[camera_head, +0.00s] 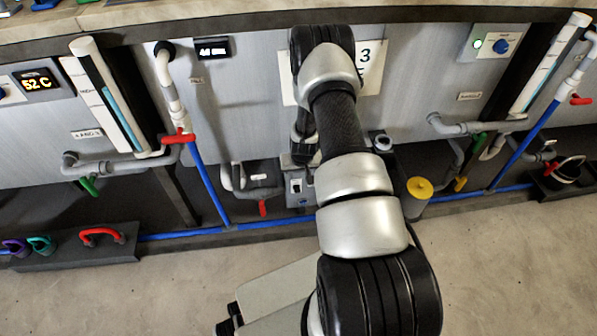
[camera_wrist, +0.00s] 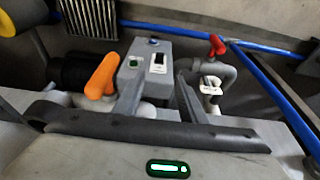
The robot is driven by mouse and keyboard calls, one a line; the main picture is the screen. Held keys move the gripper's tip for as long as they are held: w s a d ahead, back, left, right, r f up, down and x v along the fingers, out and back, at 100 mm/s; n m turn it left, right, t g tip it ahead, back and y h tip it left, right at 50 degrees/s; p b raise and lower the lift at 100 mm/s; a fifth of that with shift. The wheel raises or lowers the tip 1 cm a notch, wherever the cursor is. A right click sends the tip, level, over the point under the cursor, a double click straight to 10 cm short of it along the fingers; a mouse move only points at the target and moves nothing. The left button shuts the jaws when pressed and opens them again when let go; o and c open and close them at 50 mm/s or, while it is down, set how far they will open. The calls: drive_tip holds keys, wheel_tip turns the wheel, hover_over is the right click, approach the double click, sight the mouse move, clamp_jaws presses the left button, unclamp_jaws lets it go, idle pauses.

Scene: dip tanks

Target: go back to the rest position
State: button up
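My gripper (camera_wrist: 160,80) shows in the wrist view with its two grey fingers apart and nothing held between them. Beyond the fingers is a grey control box (camera_wrist: 160,55) with a small switch and buttons. An orange handle (camera_wrist: 103,75) is just left of the left finger, and I cannot tell whether they touch. In the head view my arm reaches forward and bends down in front of the tank wall. The gripper itself is hidden there behind the arm, close to the grey control box (camera_head: 296,188).
A red-handled valve (camera_wrist: 217,45) and blue pipe (camera_wrist: 275,90) are right of the fingers. In the head view, sight tubes (camera_head: 100,90) and blue pipes (camera_head: 207,185) flank the arm. A yellow-topped cylinder (camera_head: 420,190) stands to its right. The floor (camera_head: 520,270) at front right is clear.

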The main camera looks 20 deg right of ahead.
drive_tip(key=shift+r, duration=0.1)
drive_tip(key=a+r+n+t, duration=0.1)
drive_tip(key=a+r, duration=0.3)
drive_tip(key=r, duration=1.2)
drive_tip(key=a+r, duration=0.3)
drive_tip(key=r, duration=1.3)
drive_tip(key=s+a+r+n+y, duration=0.1)
drive_tip(key=s+a+r, duration=0.2)
drive_tip(key=s+r, duration=0.3)
drive_tip(key=s+a+r, duration=0.3)
drive_tip(key=s+r, duration=0.2)
drive_tip(key=r, duration=0.4)
drive_tip(key=s+a+r+n+t, duration=0.1)
drive_tip(key=s+r, duration=0.2)
drive_tip(key=s, duration=0.5)
drive_tip(key=s+a+r, duration=0.1)
drive_tip(key=s+r, duration=0.1)
drive_tip(key=s, duration=0.7)
wheel_tip(320, 180, up, 23)
drive_tip(key=p, duration=2.2)
drive_tip(key=shift+a+f, duration=0.15)
drive_tip(key=shift+a, duration=0.05)
